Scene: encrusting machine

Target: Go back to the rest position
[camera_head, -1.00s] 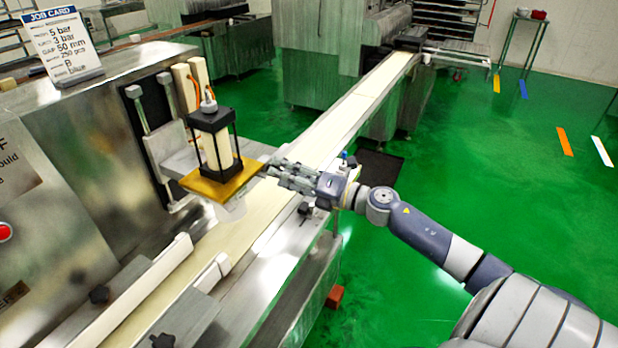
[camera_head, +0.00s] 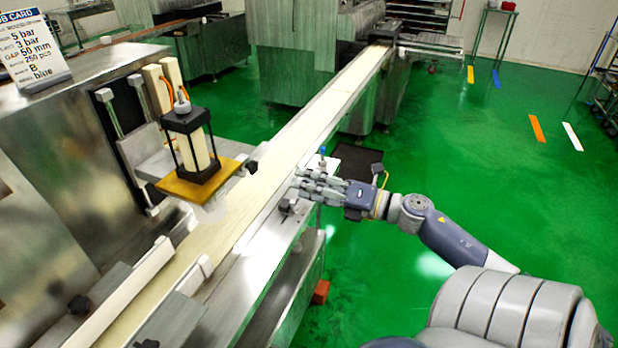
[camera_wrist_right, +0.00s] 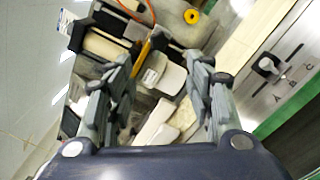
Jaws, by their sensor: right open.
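My right gripper (camera_head: 312,184) is open and empty. In the head view it hangs at the right edge of the conveyor belt, apart from the machine's stamping unit. In the right wrist view its two fingers (camera_wrist_right: 160,85) are spread with nothing between them. The black-framed unit (camera_head: 190,145) stands on an orange-brown plate (camera_head: 205,188) over the belt, to the left of the gripper. My left gripper is not in view.
The pale belt (camera_head: 275,185) runs from the lower left to the far machines. A job card (camera_head: 32,52) stands on the steel cabinet. A knob and A, B, C marks show on the rail in the wrist view. Green floor (camera_head: 460,170) on the right is mostly clear.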

